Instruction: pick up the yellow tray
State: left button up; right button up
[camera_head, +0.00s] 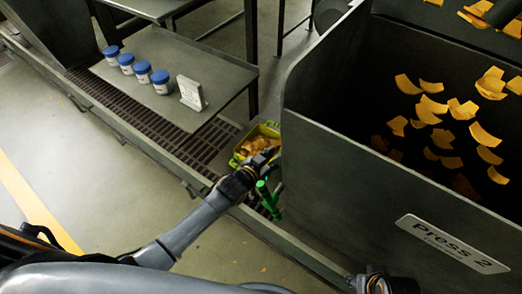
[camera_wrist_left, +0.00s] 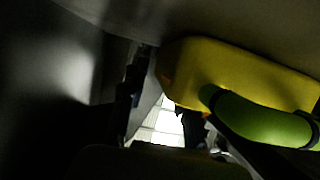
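The yellow tray (camera_head: 238,160) sits low at the side of the press, with orange-brown pieces in it. My left gripper (camera_head: 265,163) reaches over its near right side and hides part of it. In the left wrist view, a rounded yellow surface (camera_wrist_left: 225,65), which looks like the tray, is very close. A green bar (camera_wrist_left: 262,122) with dark ends crosses in front of it. A green upright piece (camera_head: 268,196) also shows just below the gripper in the head view. The fingers are too dark to tell whether they are closed on anything. My right gripper's fingers are out of view.
The press bin (camera_head: 345,185), labelled Press 2, stands right beside the tray, with orange pieces inside its far part. A metal table (camera_head: 205,65) at the upper left holds several blue-lidded jars (camera_head: 143,72) and a white sign (camera_head: 191,93). A floor grate (camera_head: 120,100) runs below.

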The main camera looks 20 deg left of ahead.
pick_arm(q)
grip_shut()
jog(key=shift+r, duration=0.1)
dwell(0.3)
